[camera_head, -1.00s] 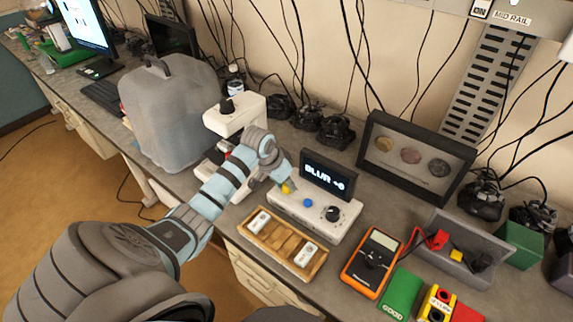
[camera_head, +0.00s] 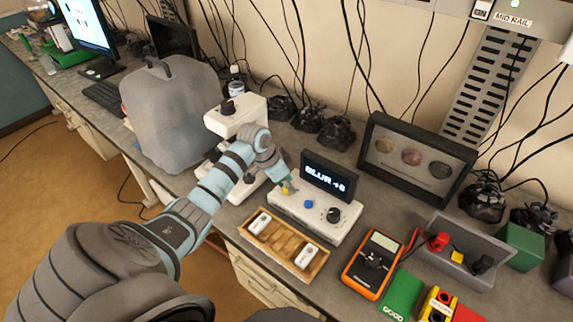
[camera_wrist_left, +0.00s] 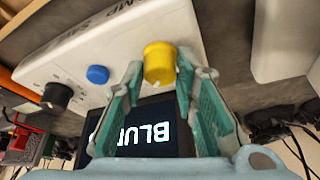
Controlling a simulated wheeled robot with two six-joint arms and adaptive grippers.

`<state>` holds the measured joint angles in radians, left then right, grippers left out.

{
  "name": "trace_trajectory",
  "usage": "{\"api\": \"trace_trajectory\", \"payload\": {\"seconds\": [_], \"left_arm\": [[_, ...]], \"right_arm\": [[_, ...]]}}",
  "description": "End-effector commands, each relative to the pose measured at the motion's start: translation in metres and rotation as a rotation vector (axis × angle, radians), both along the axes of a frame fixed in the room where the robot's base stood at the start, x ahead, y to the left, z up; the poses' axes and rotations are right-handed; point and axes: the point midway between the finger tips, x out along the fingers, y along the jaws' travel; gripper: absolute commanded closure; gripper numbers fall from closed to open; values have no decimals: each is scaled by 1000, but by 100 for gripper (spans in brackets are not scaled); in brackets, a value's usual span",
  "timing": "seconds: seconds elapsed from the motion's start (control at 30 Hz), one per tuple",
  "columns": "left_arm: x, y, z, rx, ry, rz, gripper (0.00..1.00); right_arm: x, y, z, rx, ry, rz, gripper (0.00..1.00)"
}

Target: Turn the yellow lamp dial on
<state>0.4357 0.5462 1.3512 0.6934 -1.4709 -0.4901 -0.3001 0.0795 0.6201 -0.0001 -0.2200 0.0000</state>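The yellow lamp dial (camera_head: 287,190) is a round knob at the left end of a white control box (camera_head: 318,222). My left gripper (camera_head: 284,182) reaches down over it and partly hides it in the head view. In the left wrist view the yellow dial (camera_wrist_left: 160,62) shows between the two teal fingertips of my left gripper (camera_wrist_left: 160,75). The fingers are spread to either side of it, with small gaps visible. The dial's mark is not visible. My right gripper is out of view.
A blue button (camera_head: 308,203) and a black knob (camera_head: 333,214) sit on the same box. A display (camera_head: 329,177) reading "BLUR" stands behind. A wooden tray (camera_head: 262,247) lies in front, a white microscope-like device (camera_head: 238,115) to the left, and an orange multimeter (camera_head: 371,264) to the right.

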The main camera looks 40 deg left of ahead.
Motion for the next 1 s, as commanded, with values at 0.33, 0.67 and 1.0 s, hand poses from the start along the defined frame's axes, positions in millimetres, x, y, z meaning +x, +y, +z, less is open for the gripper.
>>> {"api": "trace_trajectory", "payload": {"seconds": [0.33, 0.67, 1.0], "left_arm": [[0, 0, 0, 0, 0, 1, 55], [-17, 9, 47, 5, -4, 0, 55], [-42, 18, 109, 1, 1, 0, 55]], "right_arm": [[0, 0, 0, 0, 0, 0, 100], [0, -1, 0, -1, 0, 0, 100], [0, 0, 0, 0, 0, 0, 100]]}}
